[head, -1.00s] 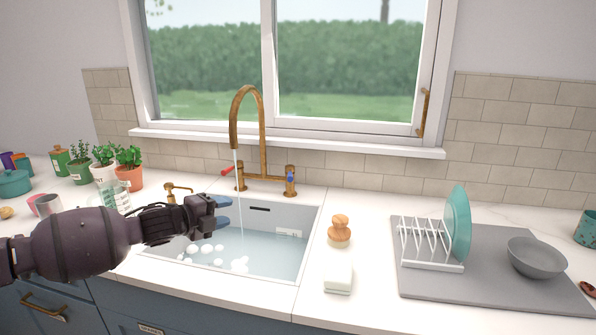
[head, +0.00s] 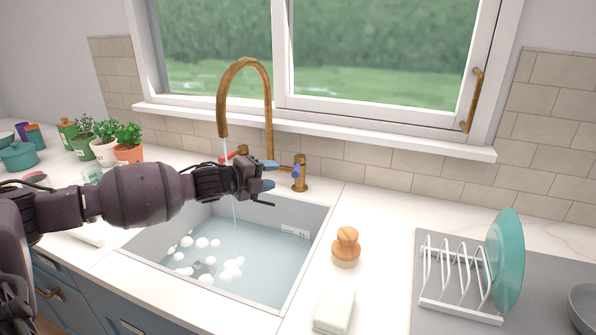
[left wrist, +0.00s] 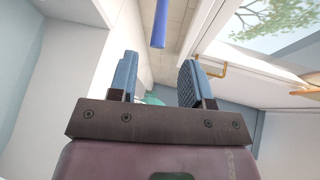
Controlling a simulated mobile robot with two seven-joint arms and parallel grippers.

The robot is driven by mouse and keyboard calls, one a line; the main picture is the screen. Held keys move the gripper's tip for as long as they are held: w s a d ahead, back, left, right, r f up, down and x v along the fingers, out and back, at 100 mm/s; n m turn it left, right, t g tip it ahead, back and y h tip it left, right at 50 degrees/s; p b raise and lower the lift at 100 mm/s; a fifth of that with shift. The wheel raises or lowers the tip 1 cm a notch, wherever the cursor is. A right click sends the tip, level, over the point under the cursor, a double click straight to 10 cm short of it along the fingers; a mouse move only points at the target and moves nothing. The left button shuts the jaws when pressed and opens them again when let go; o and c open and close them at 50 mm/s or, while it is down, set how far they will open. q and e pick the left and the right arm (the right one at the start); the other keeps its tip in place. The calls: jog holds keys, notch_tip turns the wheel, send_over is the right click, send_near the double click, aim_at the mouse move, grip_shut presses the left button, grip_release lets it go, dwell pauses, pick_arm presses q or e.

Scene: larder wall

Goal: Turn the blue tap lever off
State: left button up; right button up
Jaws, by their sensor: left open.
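The brass tap (head: 268,110) arches over the sink, and water runs from its spout. The blue tap lever (head: 296,171) is on the right-hand brass valve (head: 301,183), and it points up and to the left. My left gripper (head: 271,177) is open and empty, just left of the blue lever, and I see no contact. In the left wrist view a blue bar (left wrist: 160,22), which looks like the lever, shows beyond the open fingers (left wrist: 158,82). The red lever (head: 236,154) is partly hidden near my left gripper. My right gripper is not in view.
The sink (head: 318,222) holds water and white suds. A wooden-topped brush (head: 346,246) and a pale soap block (head: 335,309) are right of it. A dish rack (head: 462,312) with a teal plate (head: 507,260) stands further right. Potted plants (head: 128,142) are at left.

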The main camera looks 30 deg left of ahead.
aim_at(296, 168)
pick_arm(q)
jog(key=b+x, duration=0.1)
jog(key=x, duration=0.8)
jog(key=shift+b, duration=0.4)
jog(key=shift+w, duration=0.2)
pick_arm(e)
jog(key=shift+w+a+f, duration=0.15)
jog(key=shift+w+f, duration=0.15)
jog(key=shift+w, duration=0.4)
pick_arm(q)
jog(key=shift+c, duration=0.3)
jog(key=c, duration=0.7)
grip_shut()
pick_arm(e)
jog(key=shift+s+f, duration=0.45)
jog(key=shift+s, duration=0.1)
